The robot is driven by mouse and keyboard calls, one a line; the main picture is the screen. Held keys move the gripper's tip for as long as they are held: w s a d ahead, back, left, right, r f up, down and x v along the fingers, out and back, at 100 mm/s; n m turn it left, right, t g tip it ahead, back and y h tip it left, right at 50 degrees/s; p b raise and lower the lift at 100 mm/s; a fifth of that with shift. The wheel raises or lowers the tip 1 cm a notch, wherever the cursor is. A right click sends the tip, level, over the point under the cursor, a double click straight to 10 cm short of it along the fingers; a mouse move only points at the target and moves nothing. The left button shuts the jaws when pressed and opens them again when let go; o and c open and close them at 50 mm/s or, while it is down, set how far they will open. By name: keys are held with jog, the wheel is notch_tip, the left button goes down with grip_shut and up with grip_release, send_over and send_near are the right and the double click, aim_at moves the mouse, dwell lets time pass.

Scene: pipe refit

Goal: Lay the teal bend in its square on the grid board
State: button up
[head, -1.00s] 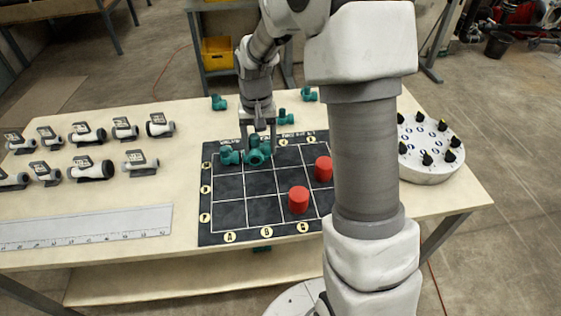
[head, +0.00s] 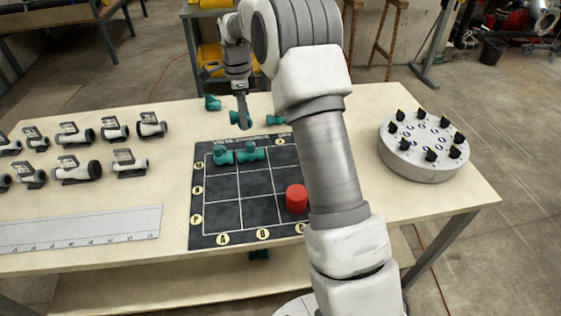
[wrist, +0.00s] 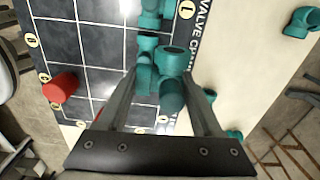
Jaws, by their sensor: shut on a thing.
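The teal bend (head: 240,118) is in my gripper (head: 243,110), held up over the table beyond the far edge of the grid board (head: 240,238). In the wrist view the bend (wrist: 172,72) sits between the two fingers of my gripper (wrist: 165,95), one open end facing the camera. Two other teal fittings lie on the board's far row: one in the far left square (head: 222,157), the other just right of it (head: 250,153). The far right of the board is hidden behind my arm.
A red cylinder (head: 296,198) stands on the board's right side. Loose teal fittings (head: 212,103) (head: 276,119) lie behind the board. A round grey stand (head: 422,165) with black knobs is at right; white-and-black fittings (head: 78,170) and a ruler (head: 80,228) lie at left.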

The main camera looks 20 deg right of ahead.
jog(key=shift+w+f+m, duration=0.1)
jog(key=shift+m, duration=0.2)
jog(key=shift+d+f, duration=0.2)
jog(key=shift+d, duration=0.1)
jog(key=b, duration=0.2)
send_over(284, 158)
notch_tip(284, 158, down, 6)
jog(key=shift+f, duration=0.25)
jog(key=shift+f+b, duration=0.55)
jog(key=shift+f, duration=1.45)
jog(key=shift+f, duration=0.15)
jog(key=o, duration=1.4)
